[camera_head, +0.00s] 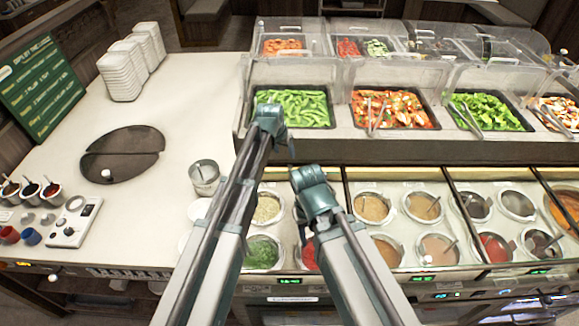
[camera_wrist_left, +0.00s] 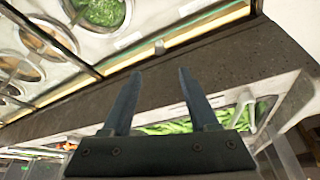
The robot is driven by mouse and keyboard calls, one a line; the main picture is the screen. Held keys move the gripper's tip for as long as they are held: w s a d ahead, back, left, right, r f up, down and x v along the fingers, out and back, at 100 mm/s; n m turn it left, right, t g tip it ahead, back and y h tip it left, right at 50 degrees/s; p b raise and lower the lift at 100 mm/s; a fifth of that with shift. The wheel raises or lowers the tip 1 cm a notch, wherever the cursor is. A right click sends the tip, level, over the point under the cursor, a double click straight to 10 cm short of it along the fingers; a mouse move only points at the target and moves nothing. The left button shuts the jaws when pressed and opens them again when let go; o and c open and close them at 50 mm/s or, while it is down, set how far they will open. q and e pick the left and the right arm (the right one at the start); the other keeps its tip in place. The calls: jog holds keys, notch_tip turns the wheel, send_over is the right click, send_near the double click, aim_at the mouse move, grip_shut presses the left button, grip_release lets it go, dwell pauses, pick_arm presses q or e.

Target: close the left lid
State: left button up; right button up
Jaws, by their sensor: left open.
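The sauce well counter (camera_head: 345,180) has several round wells under sections divided by dark bars. I cannot tell for certain which part is the left lid; the leftmost section (camera_head: 285,222) is largely hidden behind my arms. My left gripper (camera_head: 291,150) is over the dark ledge behind that section. In the left wrist view my left gripper (camera_wrist_left: 157,85) has its two fingers apart with nothing between them. A small pale knob (camera_wrist_left: 160,47) lies beyond the fingertips, at the pale rail, apart from them. My right gripper (camera_head: 308,178) is over the wells; its jaws cannot be made out.
Green beans (camera_head: 290,103) and other vegetable trays stand behind the dark ledge (camera_head: 400,150). A metal cup (camera_head: 204,175) stands left of my left arm. The white counter (camera_head: 75,180) holds a dark round hatch (camera_head: 125,145) and stacked containers (camera_head: 122,72).

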aim_at(290, 166)
pick_arm(q)
jog(key=b+x, duration=1.1)
jog(key=x, duration=0.2)
jog(key=shift+f+b, duration=0.1)
jog(key=shift+b, duration=0.25)
pick_arm(e)
notch_tip(290, 166, down, 12)
jog(key=shift+f, duration=0.1)
pick_arm(q)
grip_shut()
